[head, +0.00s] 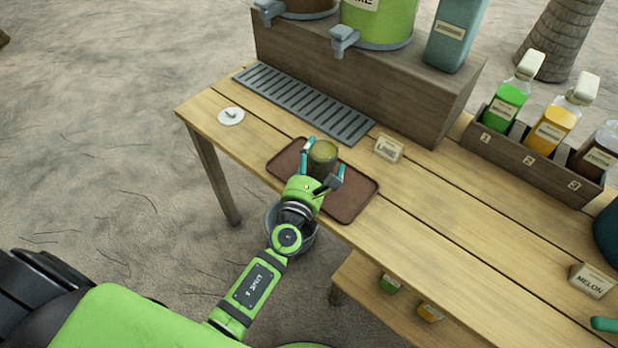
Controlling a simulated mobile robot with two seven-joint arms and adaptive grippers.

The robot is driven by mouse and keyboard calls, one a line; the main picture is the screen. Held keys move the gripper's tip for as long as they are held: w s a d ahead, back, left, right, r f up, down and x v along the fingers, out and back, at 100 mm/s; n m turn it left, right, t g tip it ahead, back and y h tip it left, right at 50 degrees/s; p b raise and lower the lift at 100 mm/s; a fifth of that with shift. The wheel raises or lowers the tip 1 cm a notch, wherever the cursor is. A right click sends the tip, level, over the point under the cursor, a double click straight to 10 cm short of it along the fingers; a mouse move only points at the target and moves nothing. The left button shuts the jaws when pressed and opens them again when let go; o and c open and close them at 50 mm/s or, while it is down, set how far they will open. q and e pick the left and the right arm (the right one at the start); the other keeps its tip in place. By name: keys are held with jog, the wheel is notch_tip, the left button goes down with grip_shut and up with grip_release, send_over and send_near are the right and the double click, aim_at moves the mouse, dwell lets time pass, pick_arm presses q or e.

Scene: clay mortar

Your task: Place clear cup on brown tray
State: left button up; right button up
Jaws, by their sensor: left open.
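The brown tray (355,197) lies flat on the wooden table near its left front edge. The clear cup (323,153) stands upright at the middle of the tray and looks olive-tinted. My left gripper (324,168) is over the tray, with its teal-tipped fingers open on either side of the cup. Whether the fingers touch the cup cannot be told. The cup's lower part is hidden by the gripper. My right gripper is not in view; a teal-green piece at the right edge is too cut off to identify.
A grey drip grate (300,100) lies behind the tray, before a wooden stand (370,85) with dispensers. A LIME card (389,149) is right of the tray. A numbered bottle rack (530,160) and MELON card (592,281) are further right. The front middle tabletop is clear.

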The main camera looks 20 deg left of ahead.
pick_arm(q)
jog(key=s+b, duration=0.1)
jog(key=s, duration=1)
jog(key=shift+d+b, duration=0.15)
jog(key=shift+b, duration=0.2)
